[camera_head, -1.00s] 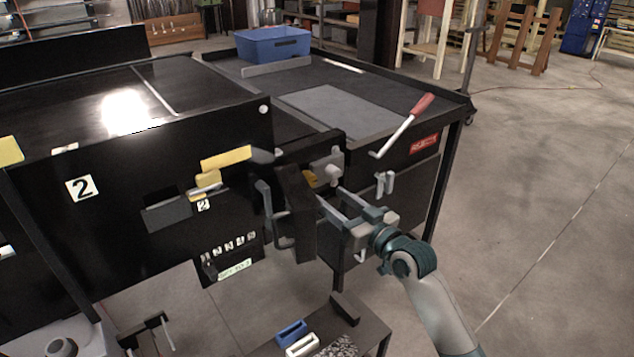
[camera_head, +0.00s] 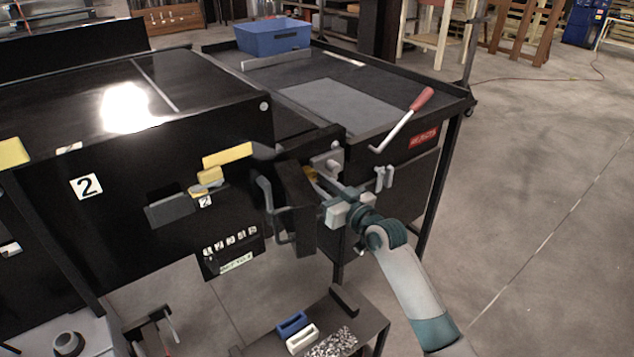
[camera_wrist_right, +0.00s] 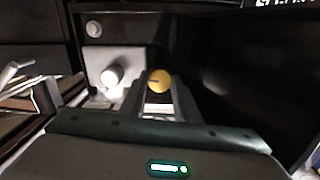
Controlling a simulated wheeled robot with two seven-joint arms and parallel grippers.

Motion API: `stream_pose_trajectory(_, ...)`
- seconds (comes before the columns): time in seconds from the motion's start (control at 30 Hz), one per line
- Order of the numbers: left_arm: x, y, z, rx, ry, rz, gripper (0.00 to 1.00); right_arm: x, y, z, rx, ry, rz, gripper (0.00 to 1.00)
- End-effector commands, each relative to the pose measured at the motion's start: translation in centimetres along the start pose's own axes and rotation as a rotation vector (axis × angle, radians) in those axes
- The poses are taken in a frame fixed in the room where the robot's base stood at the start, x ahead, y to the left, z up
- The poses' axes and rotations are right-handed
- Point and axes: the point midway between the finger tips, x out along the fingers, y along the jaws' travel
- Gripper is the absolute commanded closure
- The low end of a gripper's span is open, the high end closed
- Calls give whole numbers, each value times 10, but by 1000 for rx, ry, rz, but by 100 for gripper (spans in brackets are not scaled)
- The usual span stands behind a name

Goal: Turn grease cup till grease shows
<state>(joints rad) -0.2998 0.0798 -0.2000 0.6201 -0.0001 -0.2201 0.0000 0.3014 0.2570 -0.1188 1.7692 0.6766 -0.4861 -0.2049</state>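The grease cup is a small yellow round cap (camera_wrist_right: 159,80) near the middle of the right wrist view. In the head view it is a small yellow patch (camera_head: 311,173) beside a pale grey fitting, partly hidden by a dark post. My right gripper (camera_head: 322,180) reaches in from the lower right at the cup. In the right wrist view its dark fingers (camera_wrist_right: 160,88) stand on both sides of the cup, close against it, and look shut on it. No grease can be made out. My left gripper is not in view.
A dark post (camera_head: 297,210) and a grey handle (camera_head: 266,200) stand left of my right gripper. A red-handled lever (camera_head: 405,118) leans at the bench edge to the right. A blue bin (camera_head: 273,37) sits on the bench. A low stand below holds blue (camera_head: 291,324) and white blocks.

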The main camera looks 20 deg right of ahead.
Motion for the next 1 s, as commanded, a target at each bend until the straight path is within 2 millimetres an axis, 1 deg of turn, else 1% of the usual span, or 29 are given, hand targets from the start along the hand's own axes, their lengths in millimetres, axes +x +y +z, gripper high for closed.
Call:
stream_pose_trajectory(0.33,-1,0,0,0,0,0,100,0,0,0,14,0,0,93)
stream_pose_trajectory(0.57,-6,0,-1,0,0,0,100,0,0,-1,88,-1,1,93)
stream_pose_trajectory(0.77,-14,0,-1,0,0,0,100,0,0,-3,215,0,1,93)
stream_pose_trajectory(1.0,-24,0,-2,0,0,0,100,0,-1,-3,417,1,2,93)
